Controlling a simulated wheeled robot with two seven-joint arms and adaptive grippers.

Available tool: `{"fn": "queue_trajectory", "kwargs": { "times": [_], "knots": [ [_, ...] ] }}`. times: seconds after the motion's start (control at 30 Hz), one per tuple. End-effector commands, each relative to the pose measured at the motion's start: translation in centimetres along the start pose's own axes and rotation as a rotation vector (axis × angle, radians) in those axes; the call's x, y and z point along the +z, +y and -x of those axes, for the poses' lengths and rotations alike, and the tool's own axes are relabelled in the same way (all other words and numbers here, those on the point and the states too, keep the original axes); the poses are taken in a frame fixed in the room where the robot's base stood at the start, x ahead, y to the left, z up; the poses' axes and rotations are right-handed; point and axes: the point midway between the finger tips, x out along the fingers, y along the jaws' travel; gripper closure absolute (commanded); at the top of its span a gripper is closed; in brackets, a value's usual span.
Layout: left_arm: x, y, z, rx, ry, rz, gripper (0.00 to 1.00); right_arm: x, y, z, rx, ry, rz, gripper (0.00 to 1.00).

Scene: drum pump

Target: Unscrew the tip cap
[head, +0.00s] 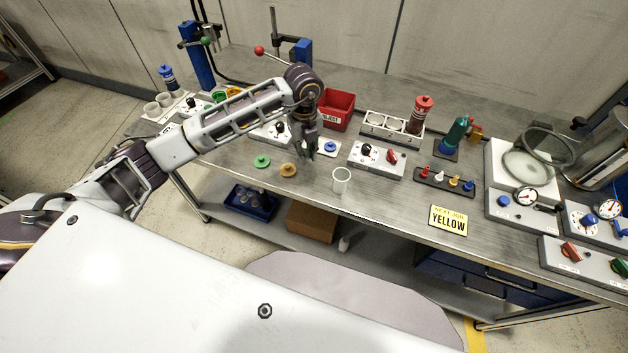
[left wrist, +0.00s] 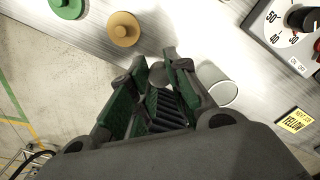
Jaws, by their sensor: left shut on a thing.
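My left gripper (head: 309,150) hangs over the near part of the bench, between the tan disc and the clear cup in the picture. In the left wrist view the gripper (left wrist: 160,70) has its green-padded fingers close together. A small grey round thing (left wrist: 157,76) shows between the fingertips, mostly hidden by them. I cannot tell for sure whether it is the tip cap. A green disc (head: 262,161) and a tan disc (head: 288,169) lie flat on the bench. A black strip (head: 446,181) holds small red, white, yellow and blue tips. My right gripper is not in view.
A clear cup (head: 341,180) stands near the front edge. A red bin (head: 337,109), a control box with knobs (head: 377,159) and a rack with a red-capped bottle (head: 421,112) stand behind. A sign (head: 448,220) reads YELLOW. Bench around the cup is clear.

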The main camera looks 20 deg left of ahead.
Motion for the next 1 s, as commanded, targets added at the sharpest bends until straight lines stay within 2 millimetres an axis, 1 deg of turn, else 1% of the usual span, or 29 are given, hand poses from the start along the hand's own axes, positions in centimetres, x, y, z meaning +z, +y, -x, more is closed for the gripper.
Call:
{"fn": "queue_trajectory", "kwargs": {
  "times": [0.27,0.37,0.6,0.7,0.83,1.0],
  "knots": [
    [0.0,0.0,-0.3,0.001,0.0,0.0,1.0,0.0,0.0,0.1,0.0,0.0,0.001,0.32],
    [0.0,0.0,-1.1,0.002,0.001,0.001,1.0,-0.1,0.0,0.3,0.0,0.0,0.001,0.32],
    [0.0,0.1,-4.3,0.003,0.003,0.001,1.0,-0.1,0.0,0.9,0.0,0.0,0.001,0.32],
    [0.0,0.0,-5.4,0.002,0.001,0.0,1.0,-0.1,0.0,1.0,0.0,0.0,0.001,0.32],
    [0.0,0.0,-6.1,0.0,0.001,0.0,1.0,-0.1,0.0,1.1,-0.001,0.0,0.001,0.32],
    [0.0,0.0,-6.3,0.0,0.0,0.0,1.0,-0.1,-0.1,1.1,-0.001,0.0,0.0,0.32]
  ]
}}
